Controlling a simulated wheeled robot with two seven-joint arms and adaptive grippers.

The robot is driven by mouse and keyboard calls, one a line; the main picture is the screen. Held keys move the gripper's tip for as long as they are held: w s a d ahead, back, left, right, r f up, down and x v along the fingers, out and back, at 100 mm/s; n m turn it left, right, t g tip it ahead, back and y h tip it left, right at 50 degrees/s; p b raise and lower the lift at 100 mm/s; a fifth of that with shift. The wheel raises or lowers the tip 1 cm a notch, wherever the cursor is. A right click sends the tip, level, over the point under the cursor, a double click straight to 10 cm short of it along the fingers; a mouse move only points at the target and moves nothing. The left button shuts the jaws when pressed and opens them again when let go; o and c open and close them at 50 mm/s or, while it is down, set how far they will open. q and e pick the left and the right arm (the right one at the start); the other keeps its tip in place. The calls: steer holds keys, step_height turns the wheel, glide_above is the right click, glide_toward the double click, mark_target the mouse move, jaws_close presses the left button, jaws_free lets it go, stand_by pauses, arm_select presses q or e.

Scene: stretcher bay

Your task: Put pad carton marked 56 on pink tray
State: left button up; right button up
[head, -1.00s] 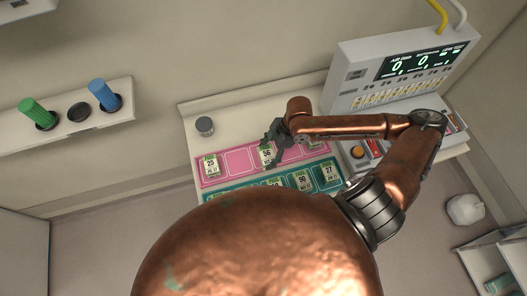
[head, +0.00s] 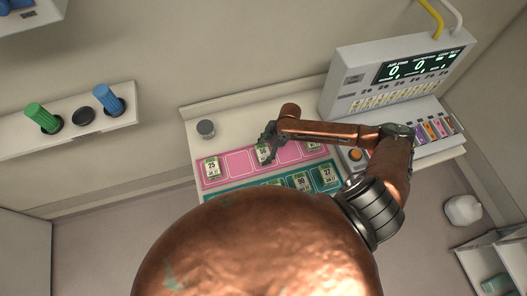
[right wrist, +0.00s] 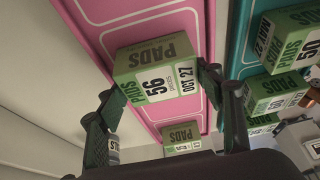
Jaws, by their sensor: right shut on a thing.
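The pad carton marked 56 (head: 263,154) is green and white and shows large in the right wrist view (right wrist: 158,82). My right gripper (head: 270,147) is shut on it, with one finger at each side in the right wrist view (right wrist: 158,105). The carton is over the middle of the pink tray (head: 236,160), which has white-outlined slots. I cannot tell whether its underside touches the tray. The pink tray also shows behind the carton in the right wrist view (right wrist: 120,40). My left gripper is not in view.
A carton marked 25 (head: 212,168) stands in the pink tray's left slot, and another carton (head: 313,146) at its right end. A teal tray (head: 212,192) with several cartons lies in front. A grey cylinder (head: 206,129) stands behind. A monitor unit (head: 350,80) stands at right.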

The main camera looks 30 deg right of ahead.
steer(key=o, duration=1.3)
steer(key=b+v, duration=0.2)
steer(key=v, duration=1)
